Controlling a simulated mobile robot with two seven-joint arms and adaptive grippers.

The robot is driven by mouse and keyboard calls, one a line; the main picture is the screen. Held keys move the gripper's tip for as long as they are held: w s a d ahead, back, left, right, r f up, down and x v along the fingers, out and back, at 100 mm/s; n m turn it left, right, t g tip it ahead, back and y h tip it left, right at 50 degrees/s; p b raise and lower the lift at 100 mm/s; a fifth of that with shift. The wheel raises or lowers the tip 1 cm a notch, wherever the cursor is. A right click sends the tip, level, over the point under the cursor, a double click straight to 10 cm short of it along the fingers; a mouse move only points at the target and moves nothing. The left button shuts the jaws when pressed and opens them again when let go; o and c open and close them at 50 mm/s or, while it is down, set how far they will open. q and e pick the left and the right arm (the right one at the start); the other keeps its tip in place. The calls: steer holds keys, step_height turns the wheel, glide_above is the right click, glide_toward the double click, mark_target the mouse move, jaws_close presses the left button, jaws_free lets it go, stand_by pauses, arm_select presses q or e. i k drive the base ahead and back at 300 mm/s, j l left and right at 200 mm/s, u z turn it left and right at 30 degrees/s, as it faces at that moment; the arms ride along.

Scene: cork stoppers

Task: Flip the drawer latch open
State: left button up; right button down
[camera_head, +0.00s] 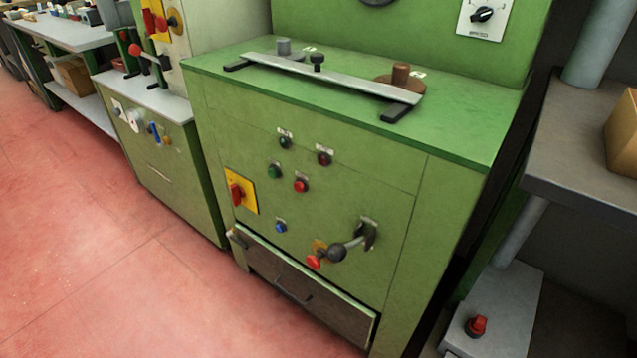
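The drawer (330,308) is a wide dark brown front low in the green machine cabinet (345,190). A dark bar handle (292,291) is on its front. A small tan and dark fitting (237,238) sits at the drawer's upper left corner. It may be the latch, but it is too small to tell its position. Neither of my grippers is in view.
A yellow plate with a red switch (241,191) and several coloured buttons are on the cabinet front. A metal bar (335,76) lies across its top. A grey table (590,150) stands close at the right. The red floor (110,270) is clear at the left.

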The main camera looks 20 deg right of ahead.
mark_target(230, 234)
steer(key=i+j+z, duration=0.25)
steer(key=j, duration=0.7)
steer(key=i+j+z, duration=0.15)
steer(key=j+z, duration=0.15)
steer(key=j, duration=0.65)
steer(key=j+z, duration=0.25)
steer(key=j, duration=0.75)
steer(key=i, duration=0.55)
